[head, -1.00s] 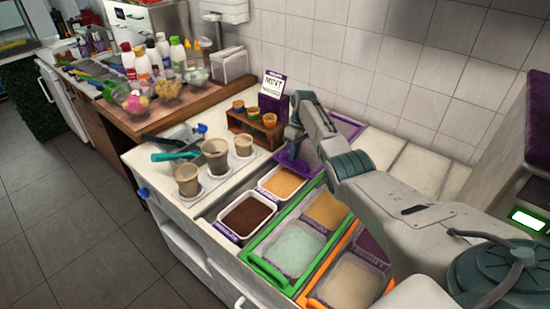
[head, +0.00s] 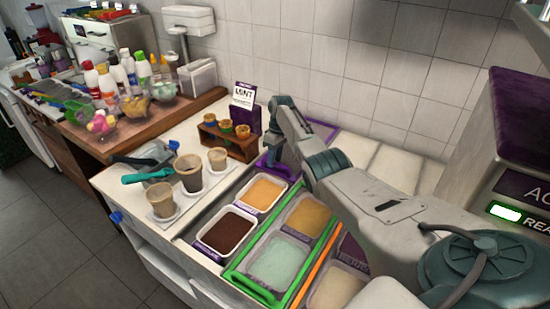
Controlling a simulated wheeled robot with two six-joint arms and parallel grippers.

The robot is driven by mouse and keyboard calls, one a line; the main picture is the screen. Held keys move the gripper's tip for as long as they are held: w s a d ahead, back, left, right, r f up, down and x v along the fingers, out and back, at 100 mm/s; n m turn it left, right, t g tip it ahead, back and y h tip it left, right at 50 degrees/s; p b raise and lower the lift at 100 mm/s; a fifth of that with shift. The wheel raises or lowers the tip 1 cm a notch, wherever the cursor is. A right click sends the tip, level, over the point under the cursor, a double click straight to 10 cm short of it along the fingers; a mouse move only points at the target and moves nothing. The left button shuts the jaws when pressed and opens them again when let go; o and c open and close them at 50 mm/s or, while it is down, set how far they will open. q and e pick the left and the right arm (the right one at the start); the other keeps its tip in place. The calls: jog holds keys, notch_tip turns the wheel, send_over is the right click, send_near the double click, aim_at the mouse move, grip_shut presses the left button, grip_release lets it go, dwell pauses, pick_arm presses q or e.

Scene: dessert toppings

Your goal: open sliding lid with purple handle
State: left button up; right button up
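The lid with the purple handle (head: 284,170) is at the back of the sunken tub row, behind the tubs of orange and dark brown topping. A purple-edged part (head: 325,130) also shows behind my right arm. My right gripper (head: 271,152) points down at the purple handle, close to it or touching it. My arm hides part of the handle and lid, and I cannot tell whether the fingers are closed on it. My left gripper is not in view.
The orange tub (head: 262,193) and brown tub (head: 227,231) lie uncovered. Beside them is a green-framed lid (head: 250,287), then an orange one (head: 318,270). Several cups, including a tan cup (head: 189,173), and a wooden cone stand (head: 227,143) stand to the left.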

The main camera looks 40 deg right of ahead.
notch_tip(320, 180, up, 11)
jog(key=d+b, duration=0.2)
jog(key=b, duration=0.1)
jog(key=shift+w+f, duration=0.2)
jog(key=shift+w, duration=0.1)
dwell(0.4)
